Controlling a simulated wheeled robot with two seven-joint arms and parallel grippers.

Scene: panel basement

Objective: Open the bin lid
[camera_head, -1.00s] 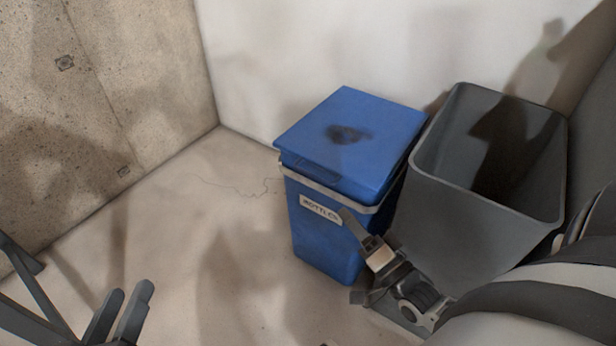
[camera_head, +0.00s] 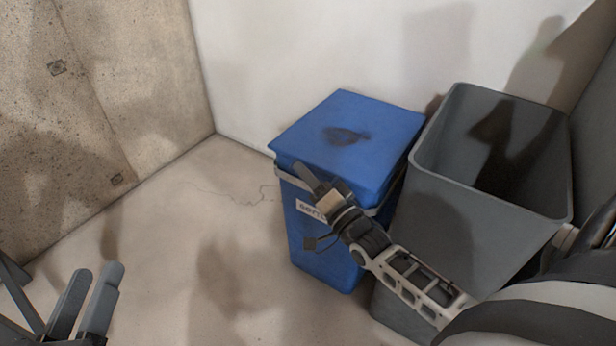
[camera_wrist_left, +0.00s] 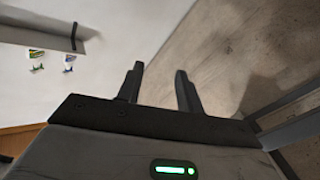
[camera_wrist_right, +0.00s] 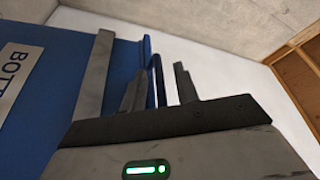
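The blue bin (camera_head: 325,250) stands on the floor against the white wall, with its flat blue lid (camera_head: 370,130) down on top. The lid has a dark stain, and a label reading "BOTTLES" (camera_head: 308,208) is on the bin's front, partly hidden by my right gripper. My right gripper (camera_head: 304,178) is at the bin's front, just below the lid's front edge. In the right wrist view its fingers (camera_wrist_right: 158,88) are apart, with a thin blue edge showing between them; I cannot tell whether they touch it. My left gripper (camera_head: 92,285) is open and empty at lower left; it also shows in the left wrist view (camera_wrist_left: 160,85).
An open grey bin (camera_head: 445,195) stands close on the blue bin's right, beside my right arm. A concrete wall (camera_head: 90,90) rises at the left. The floor (camera_head: 190,230) left of the blue bin is clear.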

